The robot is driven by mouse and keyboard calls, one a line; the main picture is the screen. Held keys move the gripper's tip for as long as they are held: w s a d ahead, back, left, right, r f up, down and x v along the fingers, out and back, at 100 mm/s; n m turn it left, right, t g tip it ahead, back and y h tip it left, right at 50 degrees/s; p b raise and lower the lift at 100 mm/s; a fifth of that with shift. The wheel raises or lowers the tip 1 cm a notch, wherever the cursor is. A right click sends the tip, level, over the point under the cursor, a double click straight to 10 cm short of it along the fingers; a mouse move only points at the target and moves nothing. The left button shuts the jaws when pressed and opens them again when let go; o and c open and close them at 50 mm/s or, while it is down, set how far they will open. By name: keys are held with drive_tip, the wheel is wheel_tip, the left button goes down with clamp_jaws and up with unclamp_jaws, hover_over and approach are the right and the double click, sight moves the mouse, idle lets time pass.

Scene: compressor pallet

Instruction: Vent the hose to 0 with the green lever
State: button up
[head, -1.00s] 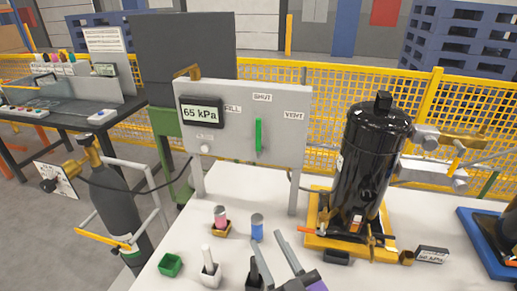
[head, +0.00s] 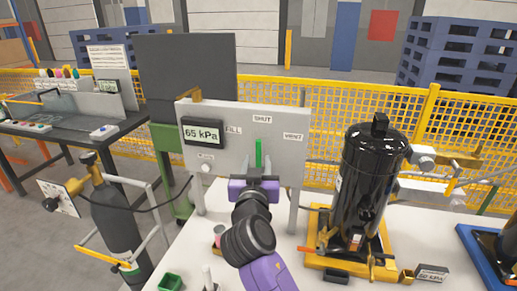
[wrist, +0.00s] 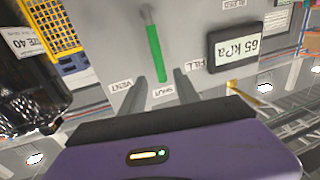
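The green lever (head: 258,152) stands upright on the grey panel (head: 220,120), pointing at the SHUT label (head: 262,119). The VENT label (head: 293,137) is to its right and FILL to its left. The panel display (head: 202,132) reads 65 kPa. My gripper (wrist: 160,78) is in front of the panel, its two fingers apart and empty. In the upside-down wrist view the lever (wrist: 154,52) has its free end between the fingertips in the picture; I cannot tell contact. In the head view my gripper hides the lever's lower part.
A black compressor (head: 370,185) on a yellow base stands right of the panel. A dark gas cylinder (head: 115,215) is at the left, with a hose toward the panel. A green tray (head: 170,282) lies at the table's front left. A 60 kPa sign (head: 432,273) is front right.

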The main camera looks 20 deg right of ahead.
sight(258, 150)
drive_tip(key=shift+p+x, duration=0.7)
drive_tip(key=shift+x, duration=3.15)
clamp_jaws()
